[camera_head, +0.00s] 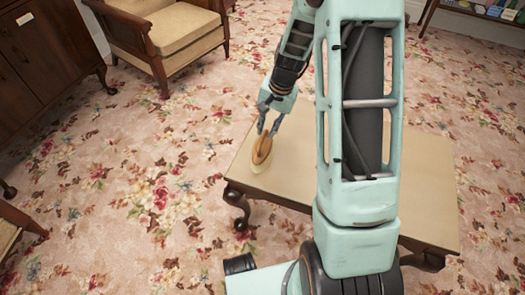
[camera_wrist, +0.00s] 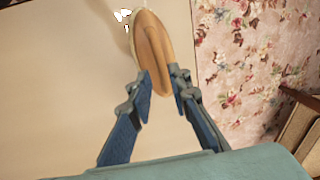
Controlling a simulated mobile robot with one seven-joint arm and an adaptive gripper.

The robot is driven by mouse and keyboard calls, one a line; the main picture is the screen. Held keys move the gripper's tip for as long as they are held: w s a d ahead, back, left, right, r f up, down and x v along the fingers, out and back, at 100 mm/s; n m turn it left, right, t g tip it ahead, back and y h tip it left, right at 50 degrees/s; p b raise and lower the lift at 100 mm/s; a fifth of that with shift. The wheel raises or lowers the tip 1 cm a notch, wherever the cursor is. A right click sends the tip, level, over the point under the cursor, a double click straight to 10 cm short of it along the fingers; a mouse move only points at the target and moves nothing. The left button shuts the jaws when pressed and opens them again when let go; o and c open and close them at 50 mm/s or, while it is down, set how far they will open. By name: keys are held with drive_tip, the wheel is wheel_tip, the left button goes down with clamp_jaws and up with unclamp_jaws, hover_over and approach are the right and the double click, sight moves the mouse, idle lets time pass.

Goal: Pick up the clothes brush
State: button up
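The clothes brush (camera_head: 262,150) has an oval brown wooden back and a paler lower part. It is at the left end of the low table (camera_head: 415,190). In the wrist view the brush (camera_wrist: 153,48) is at the upper middle, close to the table's edge. My gripper (camera_head: 268,127) reaches down to the brush's far end in the head view. In the wrist view its blue fingers (camera_wrist: 162,84) are apart, one on each side of the brush's near end. Whether the fingertips touch the brush is not clear.
A cushioned wooden armchair (camera_head: 170,38) stands at the upper left, beside a dark cabinet (camera_head: 40,55). Flowered carpet (camera_head: 120,190) surrounds the table. A small white shape (camera_wrist: 123,16) shows left of the brush in the wrist view. The tabletop looks otherwise bare.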

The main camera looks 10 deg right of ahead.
sight(263, 137)
drive_tip(key=f+b, duration=0.1)
drive_tip(key=f, duration=0.1)
drive_tip(key=a+f+b, duration=0.1)
drive_tip(key=f, duration=0.2)
drive_tip(key=shift+a, duration=0.2)
drive_tip(key=shift+w+r, duration=0.1)
drive_tip(key=shift+r, duration=0.05)
clamp_jaws()
